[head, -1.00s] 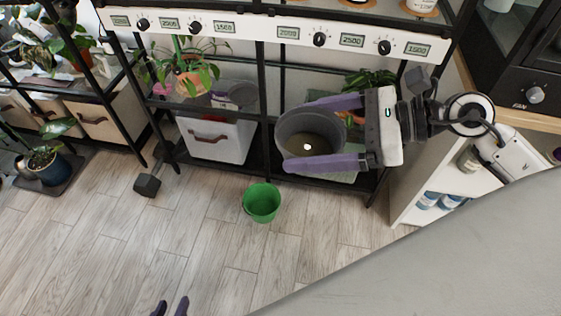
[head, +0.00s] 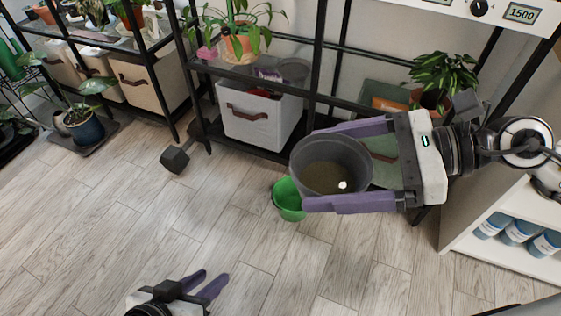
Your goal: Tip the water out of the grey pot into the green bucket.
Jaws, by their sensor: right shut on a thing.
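The grey pot (head: 301,158) is held upright and in the air by my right gripper (head: 318,165), whose two purple fingers are shut on its sides. Murky brown water with a bright glint shows inside the pot. The green bucket (head: 287,204) stands on the floor below and a little left of the pot in the picture. The pot hides part of the bucket's right side. My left gripper (head: 215,281) is low in the view, over the floor, with its two fingers apart and nothing between them.
A black shelf rack with a white fabric bin (head: 258,118) stands behind the bucket. A dark dumbbell (head: 175,160) lies on the floor to the left. A white cabinet with blue-labelled jars (head: 518,231) stands at the right. The floor in front is clear.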

